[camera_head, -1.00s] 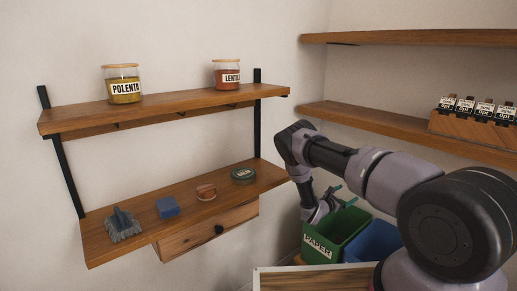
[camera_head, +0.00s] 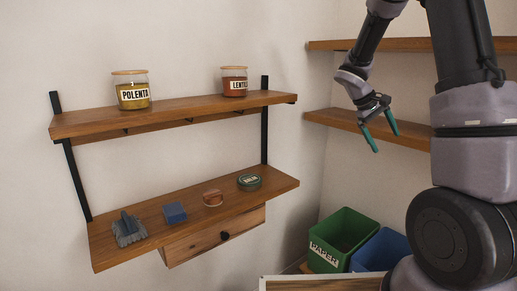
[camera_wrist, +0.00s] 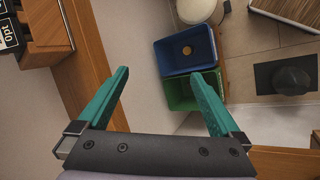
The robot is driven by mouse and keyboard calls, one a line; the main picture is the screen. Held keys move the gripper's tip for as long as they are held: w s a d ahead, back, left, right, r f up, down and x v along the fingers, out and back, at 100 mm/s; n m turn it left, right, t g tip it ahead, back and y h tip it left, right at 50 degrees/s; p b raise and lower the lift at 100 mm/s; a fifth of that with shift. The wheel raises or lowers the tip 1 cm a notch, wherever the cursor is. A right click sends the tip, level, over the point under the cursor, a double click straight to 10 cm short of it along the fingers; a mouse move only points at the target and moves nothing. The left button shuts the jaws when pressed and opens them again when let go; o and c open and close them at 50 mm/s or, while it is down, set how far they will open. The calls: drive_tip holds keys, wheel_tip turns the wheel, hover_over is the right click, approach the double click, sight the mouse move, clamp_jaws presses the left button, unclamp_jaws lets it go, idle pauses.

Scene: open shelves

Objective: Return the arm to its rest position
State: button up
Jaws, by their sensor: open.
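My gripper (camera_head: 382,137) is open and empty, with its teal fingers apart and pointing down. In the head view it hangs in front of the right-hand shelves, above the bins and touching nothing that I can see. My arm is raised, with its upper part running out of the top of the picture. In the wrist view my gripper (camera_wrist: 162,97) shows both fingers spread, with nothing between them.
The green PAPER bin (camera_head: 326,254) and blue bin (camera_head: 381,249) stand below. A round, light brown thing (camera_wrist: 187,50) lies in the blue bin. The left wall shelf (camera_head: 180,112) holds two jars; its lower board (camera_head: 143,205) holds several small items. Right-hand shelf boards (camera_head: 343,116) lie behind my gripper.

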drive_tip(key=s+a+r+m+t+y, duration=0.3)
drive_tip(key=s+a+r, duration=0.4)
drive_tip(key=s, duration=0.4)
drive_tip(key=s+a+r+m+t+y, duration=0.3)
drive_tip(key=s+a+r, duration=0.5)
drive_tip(key=s, duration=0.3)
drive_tip(key=r+t+y, duration=0.1)
drive_tip(key=y, duration=0.1)
drive_tip(key=shift+m+y, duration=0.3)
drive_tip(key=shift+y, duration=0.1)
